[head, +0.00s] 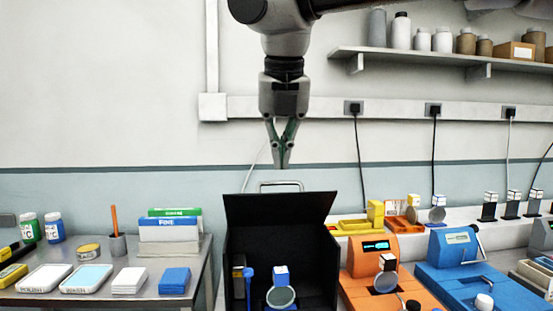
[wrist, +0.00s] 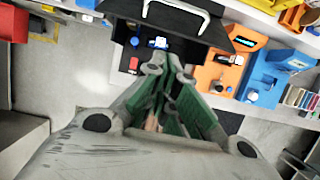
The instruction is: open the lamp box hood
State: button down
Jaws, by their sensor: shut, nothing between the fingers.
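The black lamp box (head: 325,265) stands on the bench in the middle of the head view, its front open towards me. Its hood (head: 280,207) is raised and tilted, with a silver handle (head: 281,184) at its top edge. The hood (wrist: 165,20) and handle (wrist: 176,12) also show at the top of the wrist view. Inside are a blue post (head: 248,275), a white-and-blue cube (head: 281,274) and a grey disc (head: 281,297). My gripper (head: 282,165) is shut and empty, pointing down just above the handle, apparently not touching it.
Orange (head: 372,255) and blue (head: 455,250) instruments stand close to the right of the box. A side table (head: 110,295) with trays and boxes is at left. A shelf (head: 430,57) of jars hangs at upper right.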

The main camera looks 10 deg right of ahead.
aim_at(276, 194)
jog(key=shift+w+f, duration=1.7)
jog(key=shift+f, duration=0.15)
jog(key=shift+w+f, duration=1.7)
jog(key=shift+f, duration=0.15)
